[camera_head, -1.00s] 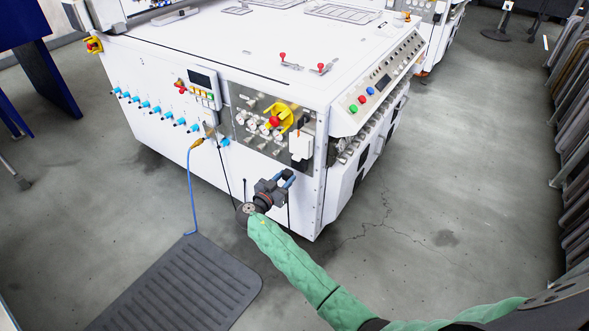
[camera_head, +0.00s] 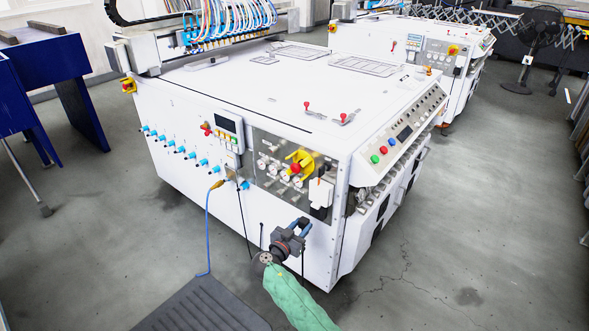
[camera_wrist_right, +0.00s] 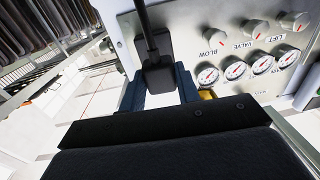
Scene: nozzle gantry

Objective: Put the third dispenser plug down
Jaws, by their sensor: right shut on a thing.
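My right gripper (camera_head: 301,227) is in front of the white machine's front face, near its right corner and below the gauge panel. In the right wrist view its blue fingers (camera_wrist_right: 159,88) are shut on a black plug (camera_wrist_right: 156,75). A black cable (camera_wrist_right: 147,30) runs from the plug toward the top of that view. The plug is held clear of the gauge panel in that view. In the head view I cannot make out the plug clearly between the fingers. My left gripper is not in view.
A grey mat (camera_head: 205,308) lies on the floor. The floor at right is clear.

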